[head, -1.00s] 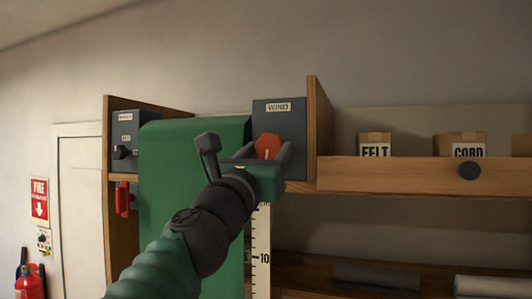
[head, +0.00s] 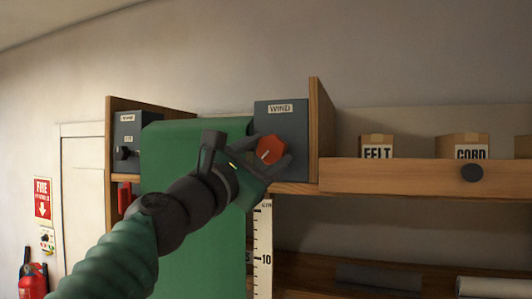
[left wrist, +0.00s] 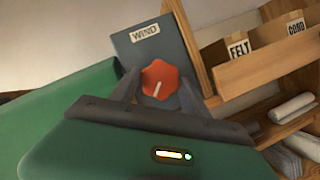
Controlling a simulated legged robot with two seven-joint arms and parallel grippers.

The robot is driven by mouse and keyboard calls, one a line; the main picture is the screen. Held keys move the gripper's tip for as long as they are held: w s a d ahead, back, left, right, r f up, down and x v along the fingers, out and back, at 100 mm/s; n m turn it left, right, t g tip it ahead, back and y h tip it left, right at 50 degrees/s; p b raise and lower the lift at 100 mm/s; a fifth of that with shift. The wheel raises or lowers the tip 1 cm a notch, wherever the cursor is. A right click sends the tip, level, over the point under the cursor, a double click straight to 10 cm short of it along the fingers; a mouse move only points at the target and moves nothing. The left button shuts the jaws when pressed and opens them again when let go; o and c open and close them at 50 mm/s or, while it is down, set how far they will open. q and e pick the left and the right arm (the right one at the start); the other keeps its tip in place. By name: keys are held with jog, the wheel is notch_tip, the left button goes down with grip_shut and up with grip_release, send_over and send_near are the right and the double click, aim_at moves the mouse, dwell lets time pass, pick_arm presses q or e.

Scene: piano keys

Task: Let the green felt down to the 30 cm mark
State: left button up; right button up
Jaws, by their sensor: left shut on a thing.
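The green felt (head: 190,220) hangs from the roll at the top between wooden side panels. Its lower edge is out of view. A white measuring scale (head: 262,235) stands beside its right edge, with the 10 mark readable; the 30 mark is not in view. The red knob (head: 270,150) sits on the grey box labelled WIND (head: 281,112). My left gripper (head: 273,160) is shut on the knob, one finger on each side. In the left wrist view the knob (left wrist: 160,80) shows between the fingers, its white line tilted. My right gripper is not in view.
A second grey box (head: 127,140) with a dark switch is at the left, with a red handle (head: 124,198) below it. A wooden shelf (head: 400,175) at the right holds the FELT box (head: 377,147) and CORD box (head: 463,147). Rolls lie lower right.

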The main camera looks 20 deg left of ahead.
pick_arm(q)
jog(key=shift+w+a+f+m, duration=0.1)
jog(key=shift+m, duration=0.2)
jog(key=o, duration=1.4)
jog(key=shift+w+f, duration=0.1)
jog(key=shift+w, duration=0.2)
jog(key=shift+c, duration=0.2)
jog(key=shift+w, duration=0.2)
jog(key=b+v, duration=1)
jog(key=v, duration=0.6)
jog(key=shift+s+a, duration=0.25)
jog(key=shift+s, duration=0.1)
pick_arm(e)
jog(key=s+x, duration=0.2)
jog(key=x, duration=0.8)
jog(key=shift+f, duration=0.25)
pick_arm(q)
jog(key=shift+w+f, duration=0.1)
jog(key=shift+f, duration=0.05)
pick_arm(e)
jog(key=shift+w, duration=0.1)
